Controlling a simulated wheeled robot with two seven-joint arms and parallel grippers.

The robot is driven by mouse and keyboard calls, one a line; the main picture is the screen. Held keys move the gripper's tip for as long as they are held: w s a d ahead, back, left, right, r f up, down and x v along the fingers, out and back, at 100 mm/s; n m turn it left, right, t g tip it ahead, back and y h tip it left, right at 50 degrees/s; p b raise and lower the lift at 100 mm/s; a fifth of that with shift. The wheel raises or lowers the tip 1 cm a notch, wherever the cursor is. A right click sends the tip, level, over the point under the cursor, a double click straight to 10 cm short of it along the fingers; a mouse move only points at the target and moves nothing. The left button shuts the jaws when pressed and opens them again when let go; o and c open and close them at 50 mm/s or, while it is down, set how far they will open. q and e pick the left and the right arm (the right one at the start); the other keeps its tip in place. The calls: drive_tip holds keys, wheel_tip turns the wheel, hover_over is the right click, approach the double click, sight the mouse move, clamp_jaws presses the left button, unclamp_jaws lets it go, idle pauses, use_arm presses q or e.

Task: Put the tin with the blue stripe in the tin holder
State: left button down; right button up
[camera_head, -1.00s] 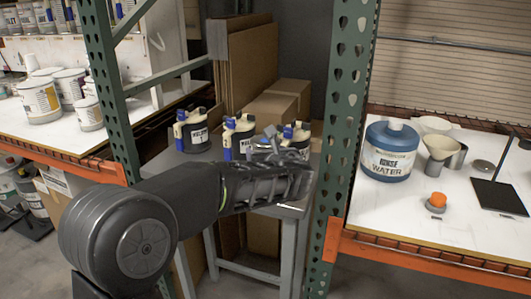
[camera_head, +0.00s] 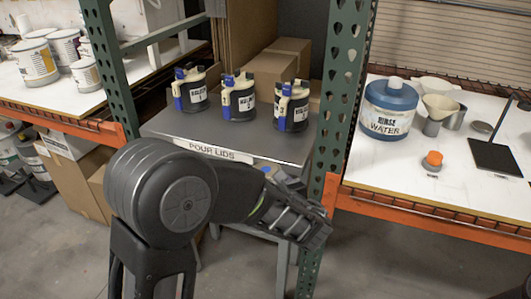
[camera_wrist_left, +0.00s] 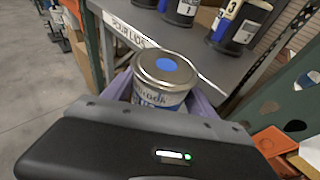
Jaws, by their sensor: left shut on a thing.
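The tin (camera_wrist_left: 160,72) shows in the left wrist view with a metal lid, a blue dot on top and a pale label with blue on it. My left gripper (camera_wrist_left: 162,98) is shut on its sides with purple-grey fingers, and the tin looks roughly upright. In the head view my left gripper (camera_head: 292,215) is in front of the grey table's right side, below the top, close to the green post. The tin is mostly hidden behind the gripper there. I cannot make out a tin holder. My right gripper is not in view.
Three dark jugs with pour lids (camera_head: 240,97) stand on the grey table (camera_head: 180,124). A green perforated post (camera_head: 345,80) separates it from the right bench (camera_head: 385,175), which holds a blue rinse water jug (camera_head: 388,108), beakers and a black plate (camera_head: 494,157).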

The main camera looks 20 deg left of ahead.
use_arm(q)
drive_tip(key=s+d+f, duration=0.2)
drive_tip(key=s+f, duration=0.3)
drive_tip(key=f, duration=0.2)
drive_tip(key=s+d+f+n+g+y, duration=0.1)
drive_tip(key=s+d+f, duration=0.1)
drive_tip(key=s+f, duration=0.4)
drive_tip(key=shift+d+f+n+g+y, duration=0.3)
drive_tip(key=shift+d+f, duration=0.1)
drive_tip(key=shift+f, duration=0.55)
drive_tip(key=shift+w+r, duration=0.15)
drive_tip(key=shift+r, duration=0.05)
drive_tip(key=shift+a+r+p, duration=0.1)
drive_tip(key=shift+r+p, duration=0.4)
drive_tip(key=shift+p, duration=0.05)
